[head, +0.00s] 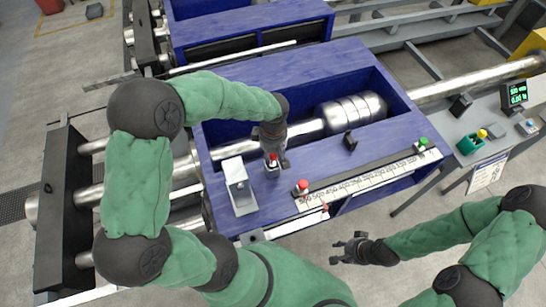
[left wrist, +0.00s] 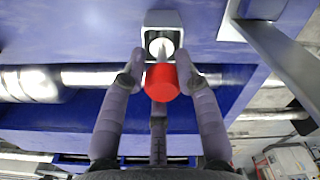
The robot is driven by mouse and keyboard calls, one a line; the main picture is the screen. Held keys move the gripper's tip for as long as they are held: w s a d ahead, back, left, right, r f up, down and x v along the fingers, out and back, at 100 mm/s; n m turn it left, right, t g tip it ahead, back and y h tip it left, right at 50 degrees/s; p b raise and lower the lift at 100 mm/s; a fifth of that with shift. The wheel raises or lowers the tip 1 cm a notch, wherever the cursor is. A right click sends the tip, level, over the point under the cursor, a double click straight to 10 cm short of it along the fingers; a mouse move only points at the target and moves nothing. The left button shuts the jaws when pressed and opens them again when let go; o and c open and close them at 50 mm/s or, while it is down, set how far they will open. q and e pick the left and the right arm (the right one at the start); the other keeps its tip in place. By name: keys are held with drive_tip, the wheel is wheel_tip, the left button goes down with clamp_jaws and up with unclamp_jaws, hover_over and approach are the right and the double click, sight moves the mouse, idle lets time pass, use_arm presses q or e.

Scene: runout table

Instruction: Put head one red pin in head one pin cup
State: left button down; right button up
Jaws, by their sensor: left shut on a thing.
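My left gripper (head: 272,153) is shut on a red pin (head: 273,157), over the near left part of the blue table. In the left wrist view the pin's round red head (left wrist: 162,83) sits between the two fingertips (left wrist: 160,75). Its grey shank points to a square grey cup (left wrist: 163,20) with a pale round opening. The shank's tip overlaps the opening; I cannot tell whether it is inside. In the head view the gripper mostly hides the cup. My right gripper (head: 352,247) is open and empty, low in front of the table.
A white and grey bracket (head: 240,190) stands left of the gripper. A red knob (head: 302,185) and a green knob (head: 422,143) sit along a scale (head: 370,179) on the near edge. A silver roller (head: 355,109) lies in the blue trough. A side bench holds a teal cup (head: 470,145) and a display (head: 515,95).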

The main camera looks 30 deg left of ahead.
use_arm(q)
drive_tip(key=shift+f, duration=0.55)
drive_tip(key=shift+f, duration=0.1)
drive_tip(key=c, duration=1.3)
unclamp_jaws()
drive_tip(key=shift+f, duration=0.1)
drive_tip(key=shift+c, duration=0.2)
drive_tip(key=o, duration=0.4)
drive_tip(key=shift+o, duration=0.2)
drive_tip(key=shift+r, duration=0.2)
wheel_tip(320, 180, up, 12)
drive_tip(key=shift+p, duration=1.2)
